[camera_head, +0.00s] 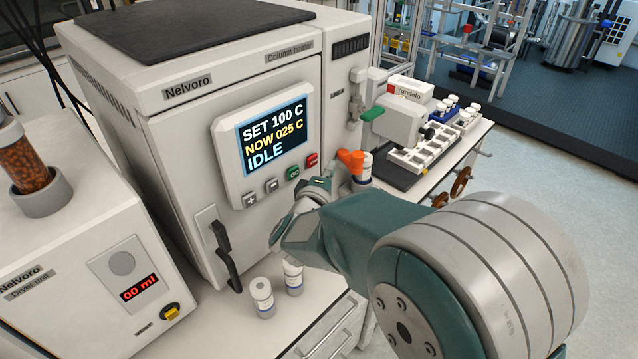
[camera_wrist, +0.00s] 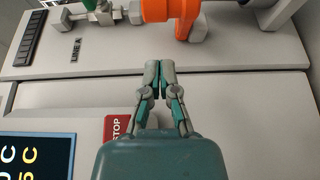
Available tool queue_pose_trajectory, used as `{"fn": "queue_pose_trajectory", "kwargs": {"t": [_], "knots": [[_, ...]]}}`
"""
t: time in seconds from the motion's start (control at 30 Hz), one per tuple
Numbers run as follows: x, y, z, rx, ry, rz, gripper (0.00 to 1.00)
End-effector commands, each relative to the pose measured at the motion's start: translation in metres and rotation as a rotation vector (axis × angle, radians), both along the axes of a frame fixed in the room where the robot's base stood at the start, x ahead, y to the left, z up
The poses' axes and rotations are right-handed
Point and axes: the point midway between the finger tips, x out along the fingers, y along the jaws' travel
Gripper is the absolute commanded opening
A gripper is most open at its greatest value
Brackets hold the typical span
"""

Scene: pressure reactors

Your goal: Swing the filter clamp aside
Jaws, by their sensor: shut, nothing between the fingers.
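An orange clamp-like part (camera_head: 350,160) sits on the right side of the column heater, above a small white-capped cylinder. I take it to be the filter clamp. In the wrist view the orange part (camera_wrist: 172,10) is at the top edge, cut off by the frame. My gripper (camera_wrist: 159,66) points toward it, its fingertips together, with nothing between them. In that view a small gap shows between the tips and the orange part. In the head view my arm reaches in front of the heater's right side and hides part of this area; the fingers (camera_head: 322,184) show only in part.
The heater's display panel (camera_head: 262,140) reads idle, with a red STOP button (camera_wrist: 118,128) near my fingers. A green valve handle (camera_head: 372,114) is above right. Two white-capped vials (camera_head: 262,297) stand in front. A vial tray (camera_head: 425,150) lies to the right.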

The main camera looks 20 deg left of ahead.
Motion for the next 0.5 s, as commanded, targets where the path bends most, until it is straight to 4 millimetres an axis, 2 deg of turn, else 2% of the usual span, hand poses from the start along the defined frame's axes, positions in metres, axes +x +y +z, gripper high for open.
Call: {"fn": "queue_pose_trajectory", "kwargs": {"t": [0.03, 0.2, 0.5], "knots": [[0.006, -0.008, 0.000, 0.000, 0.000, -0.005, 0.00], [0.019, -0.019, 0.000, -0.001, 0.001, -0.003, 0.00], [0.022, -0.022, 0.000, -0.001, 0.001, -0.001, 0.00]]}}
